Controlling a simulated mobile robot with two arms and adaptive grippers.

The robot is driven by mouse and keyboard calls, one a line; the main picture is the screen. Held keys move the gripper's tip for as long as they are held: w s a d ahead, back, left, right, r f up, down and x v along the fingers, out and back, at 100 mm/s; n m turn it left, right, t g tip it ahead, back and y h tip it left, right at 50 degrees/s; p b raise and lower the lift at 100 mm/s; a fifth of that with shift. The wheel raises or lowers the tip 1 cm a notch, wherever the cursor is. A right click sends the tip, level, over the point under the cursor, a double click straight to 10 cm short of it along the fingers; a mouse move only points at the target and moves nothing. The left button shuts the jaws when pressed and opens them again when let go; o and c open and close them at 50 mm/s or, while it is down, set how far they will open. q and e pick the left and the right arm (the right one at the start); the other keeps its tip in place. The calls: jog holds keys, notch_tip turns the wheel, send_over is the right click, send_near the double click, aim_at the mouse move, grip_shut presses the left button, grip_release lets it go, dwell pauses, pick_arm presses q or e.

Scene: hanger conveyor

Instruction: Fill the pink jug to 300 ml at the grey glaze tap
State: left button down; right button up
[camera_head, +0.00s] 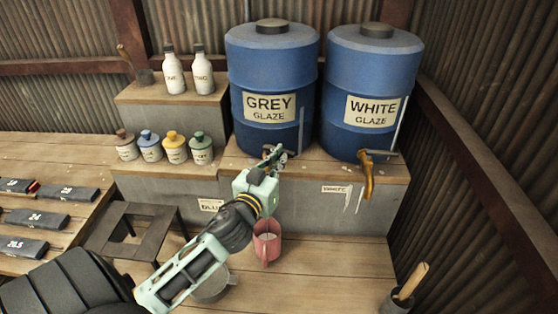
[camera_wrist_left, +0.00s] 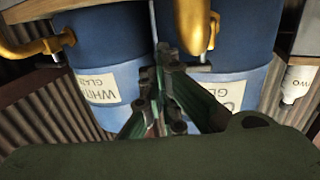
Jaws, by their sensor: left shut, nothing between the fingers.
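The pink jug (camera_head: 266,248) stands upright on the lower bench, just below and beside my left forearm. A pale grey patch shows inside it, but I cannot read a level. The blue grey-glaze barrel (camera_head: 271,80) stands on the raised step above the jug. My left gripper (camera_head: 273,157) is shut and empty at the front of that barrel. It hides most of the grey glaze tap, whose brass body (camera_wrist_left: 192,25) shows in the left wrist view right by the fingertips (camera_wrist_left: 167,58). I cannot tell whether they touch. My right gripper is not in view.
The white-glaze barrel (camera_head: 370,95) with its brass tap (camera_head: 368,172) stands to the right. Glaze jars (camera_head: 174,148) and white bottles (camera_head: 202,76) stand left. A dark stand (camera_head: 135,228), a bowl (camera_head: 213,287) and a pot with a tool (camera_head: 398,300) surround clear bench at the front right.

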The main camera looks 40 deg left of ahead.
pick_arm(q)
jog(key=shift+w+y, duration=0.1)
jog(key=shift+y, duration=0.2)
jog(key=w+n+y+b, duration=0.1)
jog(key=y, duration=0.1)
jog(key=w+n+g+y+b, duration=0.1)
jog(key=n+b, duration=0.1)
jog(key=shift+w+d+y, duration=0.15)
jog(key=shift+d+y, duration=0.15)
jog(key=shift+y, duration=0.1)
